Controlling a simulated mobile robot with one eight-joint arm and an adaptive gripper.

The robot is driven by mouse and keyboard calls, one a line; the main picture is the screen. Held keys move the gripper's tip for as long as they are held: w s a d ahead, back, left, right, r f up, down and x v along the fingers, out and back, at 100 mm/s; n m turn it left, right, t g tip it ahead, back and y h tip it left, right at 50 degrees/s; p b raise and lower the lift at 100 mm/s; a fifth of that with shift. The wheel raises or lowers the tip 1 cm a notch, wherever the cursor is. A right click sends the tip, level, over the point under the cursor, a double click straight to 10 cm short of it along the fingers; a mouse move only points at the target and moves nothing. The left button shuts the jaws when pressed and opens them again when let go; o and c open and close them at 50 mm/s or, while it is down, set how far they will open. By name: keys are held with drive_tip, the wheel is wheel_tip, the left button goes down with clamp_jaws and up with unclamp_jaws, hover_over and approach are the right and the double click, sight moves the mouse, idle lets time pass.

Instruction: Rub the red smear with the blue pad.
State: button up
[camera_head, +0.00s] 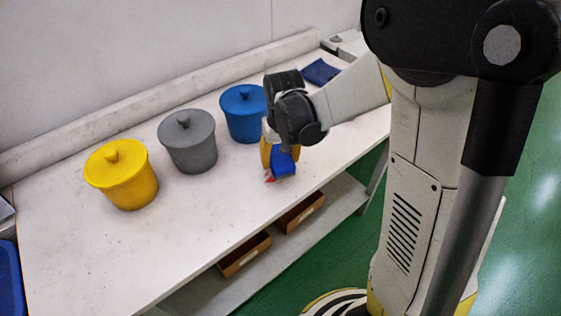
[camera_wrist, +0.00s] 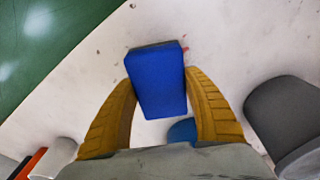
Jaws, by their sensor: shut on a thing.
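The blue pad (camera_wrist: 156,82) is a small block held between the two yellow fingers of my gripper (camera_wrist: 160,85) in the wrist view. In the head view the blue pad (camera_head: 284,162) shows below my gripper (camera_head: 281,155), low over the table near its front edge. A bit of the red smear (camera_head: 270,179) shows just left of the pad's lower end. In the wrist view a sliver of the red smear (camera_wrist: 186,49) shows at the pad's upper right edge. The rest is hidden by the pad. I cannot tell whether pad and table touch.
On the white table (camera_head: 75,250) stand a yellow lidded pot (camera_head: 124,180), a grey one (camera_head: 188,145) and a blue one (camera_head: 241,115), left of my gripper. A dark blue cloth (camera_head: 320,71) lies at the back. Brown boxes (camera_head: 244,255) sit on the shelf below.

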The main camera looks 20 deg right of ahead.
sight(279, 154)
drive_tip(key=shift+w+d+r+p, duration=0.15)
drive_tip(key=shift+r+p, duration=0.4)
drive_tip(key=shift+r, duration=0.35)
drive_tip(key=shift+r+p, duration=1.05)
drive_tip(key=shift+r, duration=0.45)
